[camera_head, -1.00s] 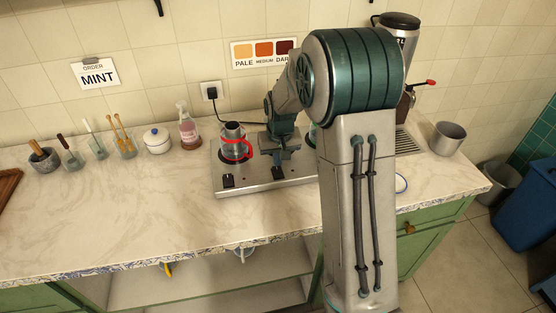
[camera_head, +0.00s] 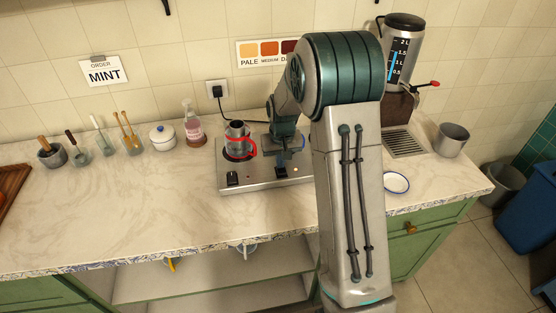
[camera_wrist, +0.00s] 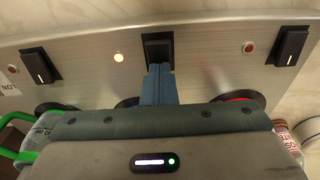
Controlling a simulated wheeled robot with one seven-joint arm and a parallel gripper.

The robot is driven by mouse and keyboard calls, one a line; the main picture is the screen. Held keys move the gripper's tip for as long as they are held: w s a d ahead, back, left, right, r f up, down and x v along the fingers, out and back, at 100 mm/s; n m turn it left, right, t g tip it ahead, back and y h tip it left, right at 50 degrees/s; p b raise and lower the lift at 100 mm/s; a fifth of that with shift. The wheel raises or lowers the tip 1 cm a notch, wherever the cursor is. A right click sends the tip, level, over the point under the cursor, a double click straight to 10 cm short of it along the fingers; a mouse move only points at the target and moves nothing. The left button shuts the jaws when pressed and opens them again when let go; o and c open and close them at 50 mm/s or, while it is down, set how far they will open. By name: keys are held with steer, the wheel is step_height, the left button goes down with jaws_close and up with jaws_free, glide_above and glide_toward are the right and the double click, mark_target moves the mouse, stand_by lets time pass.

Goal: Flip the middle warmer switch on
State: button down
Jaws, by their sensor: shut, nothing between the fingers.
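The metal warmer (camera_head: 262,183) stands on the counter. Its middle switch (camera_wrist: 158,50) is black and sits just beyond my fingertips in the wrist view; it also shows in the head view (camera_head: 280,172). The small lamp (camera_wrist: 118,57) beside this switch glows bright. The two outer switches, left (camera_wrist: 40,65) and right (camera_wrist: 290,45) in the wrist view, have dull red lamps beside them. My gripper (camera_wrist: 158,76) is shut and empty, its tips at or very near the lower edge of the middle switch; I cannot tell whether they touch.
A jug with a green handle (camera_wrist: 40,130) shows at the wrist view's lower left. A white dish (camera_head: 396,182) lies right of my arm. The front left counter is clear.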

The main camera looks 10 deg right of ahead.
steer(key=shift+s+d+f, duration=0.1)
steer(key=shift+s+f, duration=0.05)
steer(key=shift+s, duration=0.75)
steer(key=shift+r, duration=0.25)
steer(key=shift+r, duration=0.3)
step_height(320, 180, up, 13)
steer(key=s, duration=0.2)
steer(key=shift+s, duration=0.2)
steer(key=shift+w+r+p, duration=0.1)
steer(key=shift+p, duration=0.35)
